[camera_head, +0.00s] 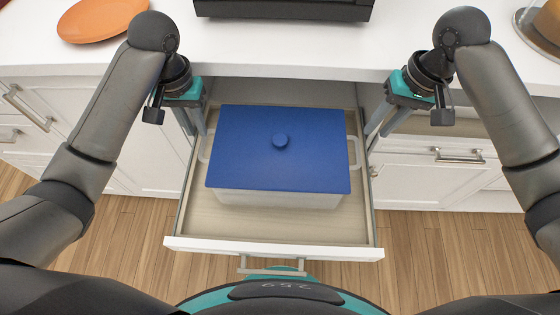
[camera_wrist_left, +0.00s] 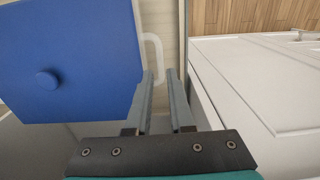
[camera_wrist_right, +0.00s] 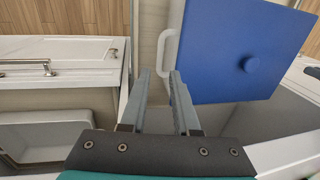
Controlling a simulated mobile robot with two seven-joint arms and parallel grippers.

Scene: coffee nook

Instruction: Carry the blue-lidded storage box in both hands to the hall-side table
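The storage box (camera_head: 280,200) has a blue lid (camera_head: 240,150) with a round knob and pale loop handles at its two ends. It sits level inside the pulled-out drawer. My left gripper (camera_head: 194,128) is open above the left handle (camera_head: 205,148); in the left wrist view that handle (camera_wrist_left: 154,55) lies beyond the fingertips. My right gripper (camera_head: 379,126) is open above the right handle (camera_head: 355,152); in the right wrist view this handle (camera_wrist_right: 164,50) lies beyond the fingertips. Nothing is between either pair of fingers. The hall-side table is not identifiable here.
The open drawer (camera_head: 270,247) has walls close around the box. The white counter (camera_head: 400,40) overhangs its back, with a black appliance (camera_head: 285,8), an orange plate (camera_head: 100,18) and a glass-covered item (camera_head: 545,25) on top. Cabinets flank the drawer; wood floor (camera_head: 130,235) lies in front.

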